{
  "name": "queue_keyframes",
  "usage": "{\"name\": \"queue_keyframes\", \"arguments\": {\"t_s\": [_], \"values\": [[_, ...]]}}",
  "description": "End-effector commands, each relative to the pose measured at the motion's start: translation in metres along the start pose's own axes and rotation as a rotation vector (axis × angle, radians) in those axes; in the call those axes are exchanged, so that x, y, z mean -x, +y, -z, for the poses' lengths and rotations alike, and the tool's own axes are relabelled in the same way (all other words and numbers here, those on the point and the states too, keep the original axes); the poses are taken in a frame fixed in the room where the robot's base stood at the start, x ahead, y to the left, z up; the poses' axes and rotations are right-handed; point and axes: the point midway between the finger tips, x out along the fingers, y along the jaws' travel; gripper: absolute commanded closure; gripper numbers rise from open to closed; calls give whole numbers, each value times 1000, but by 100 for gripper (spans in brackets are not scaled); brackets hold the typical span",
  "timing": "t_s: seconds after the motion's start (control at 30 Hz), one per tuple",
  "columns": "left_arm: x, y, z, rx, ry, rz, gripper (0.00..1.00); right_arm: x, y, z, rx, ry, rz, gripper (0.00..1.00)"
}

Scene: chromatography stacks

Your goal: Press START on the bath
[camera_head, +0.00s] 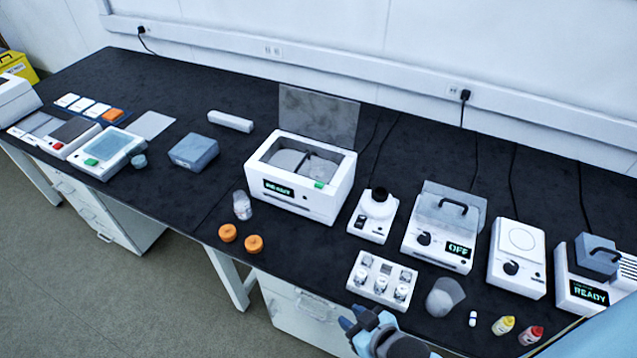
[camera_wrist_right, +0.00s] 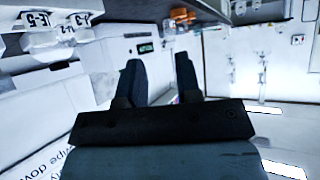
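A white box (camera_head: 298,190) with a raised clear lid stands mid-bench. Its front has a lit READY display (camera_head: 279,188) and a green button (camera_head: 320,184). A second white unit (camera_head: 440,238) with a handled clear lid shows OFF beside a black knob. A third (camera_head: 590,288) at the far right shows READY under a grey handled block. No label readable here tells me which is the bath. My right gripper (camera_head: 357,321) is at the bench's front edge, below the vial rack. Its fingers (camera_wrist_right: 158,72) are apart with nothing between them. My left gripper is out of view.
A white vial rack (camera_head: 382,280), grey cup (camera_head: 444,297) and small yellow bottle (camera_head: 503,325) stand near my right gripper. Bare bench (camera_head: 340,240) lies between the lidded box and rack.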

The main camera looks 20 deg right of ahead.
Motion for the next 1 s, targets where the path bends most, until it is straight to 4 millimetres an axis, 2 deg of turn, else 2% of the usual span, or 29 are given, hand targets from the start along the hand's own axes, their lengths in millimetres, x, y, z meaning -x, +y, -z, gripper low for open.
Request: {"name": "queue_keyframes", "arguments": {"t_s": [0.03,0.1,0.13,1.0], "values": [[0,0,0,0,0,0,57,0,0,0,0,0,0,80],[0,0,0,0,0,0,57,0,0,0,0,0,0,96],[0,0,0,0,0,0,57,0,0,0,0,0,0,100],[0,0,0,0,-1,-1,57,0,0,0,0,1,0,100]]}}
